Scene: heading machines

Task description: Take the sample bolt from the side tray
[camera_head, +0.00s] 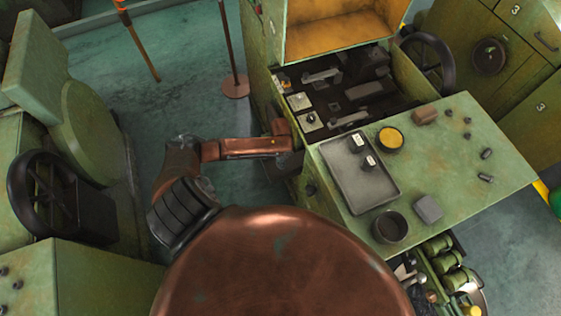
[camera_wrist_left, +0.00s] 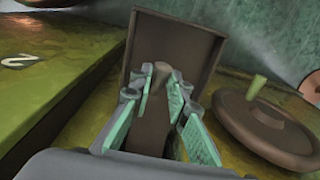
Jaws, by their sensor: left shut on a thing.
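My left arm reaches from the lower left in the head view. Its dark gripper (camera_head: 289,162) is at the left side of the green machine, where the detail is too small to make out. In the left wrist view my left gripper (camera_wrist_left: 157,88) has its teal-padded fingers on either side of a small brownish piece, which looks like the sample bolt (camera_wrist_left: 162,69). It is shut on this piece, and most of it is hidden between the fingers. The brown side tray (camera_wrist_left: 188,42) is around and behind the fingertips. My right gripper is not in view.
A handwheel (camera_wrist_left: 265,122) with a light green knob is close right of the gripper in the wrist view. A green surface (camera_wrist_left: 45,75) marked 2 is at left. In the head view, a grey tray (camera_head: 372,195) with two small items lies on the green bench top (camera_head: 450,160).

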